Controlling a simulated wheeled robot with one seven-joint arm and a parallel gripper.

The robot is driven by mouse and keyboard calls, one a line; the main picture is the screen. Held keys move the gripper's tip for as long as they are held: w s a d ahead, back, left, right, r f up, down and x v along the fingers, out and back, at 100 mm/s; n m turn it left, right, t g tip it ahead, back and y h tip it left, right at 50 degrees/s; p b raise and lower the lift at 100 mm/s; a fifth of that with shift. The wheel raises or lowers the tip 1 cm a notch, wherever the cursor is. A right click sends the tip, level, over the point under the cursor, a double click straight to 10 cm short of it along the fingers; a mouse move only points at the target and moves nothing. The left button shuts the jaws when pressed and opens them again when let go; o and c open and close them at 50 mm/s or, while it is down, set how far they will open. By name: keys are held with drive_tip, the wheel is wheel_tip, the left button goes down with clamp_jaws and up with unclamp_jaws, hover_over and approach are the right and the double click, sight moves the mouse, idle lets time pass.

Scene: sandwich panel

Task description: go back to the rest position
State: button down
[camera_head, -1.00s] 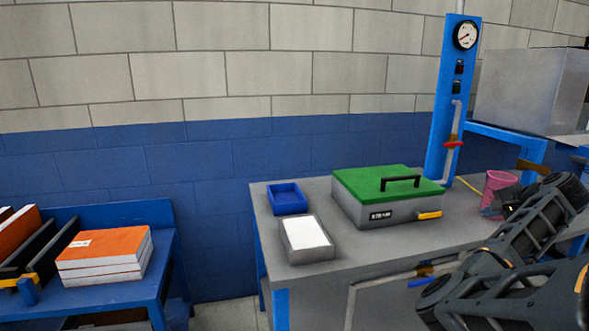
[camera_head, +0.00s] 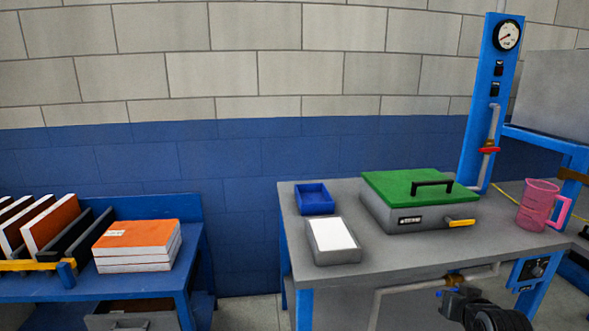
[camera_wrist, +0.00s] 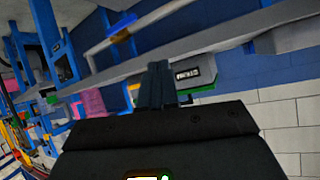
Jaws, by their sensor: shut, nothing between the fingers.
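My gripper (camera_wrist: 157,86) shows in the wrist view with its two dark fingers together and nothing between them. The wrist view is tilted, with the grey workbench edge and the wall behind the fingers. In the head view, a dark part of my arm shows at the bottom right, low in front of the workbench (camera_head: 350,269). Most of the arm is out of the picture there.
On the workbench are a green-lidded box (camera_head: 400,186), a blue tray (camera_head: 315,199), a grey tray with a white sheet (camera_head: 333,240) and a pink jug (camera_head: 538,205). A blue table (camera_head: 190,255) with orange-topped panels (camera_head: 137,250) stands left, with a gap between.

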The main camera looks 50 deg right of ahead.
drive_tip(key=a+n+t+y, duration=0.45)
drive_tip(key=a+n, duration=0.35)
drive_tip(key=a, duration=1.6)
drive_tip(key=s+a+r+n+t+y, duration=0.2)
drive_tip(key=s+a+r, duration=0.2)
drive_tip(key=a, duration=0.5)
drive_tip(key=s+a+r+n+t+y, duration=0.2)
drive_tip(key=s+a+r, duration=0.3)
drive_tip(key=a, duration=0.4)
drive_tip(key=shift+s+a+r+n+y, duration=0.25)
drive_tip(key=shift+a+r+n+y, duration=0.1)
drive_tip(key=shift+r+n+y, duration=0.3)
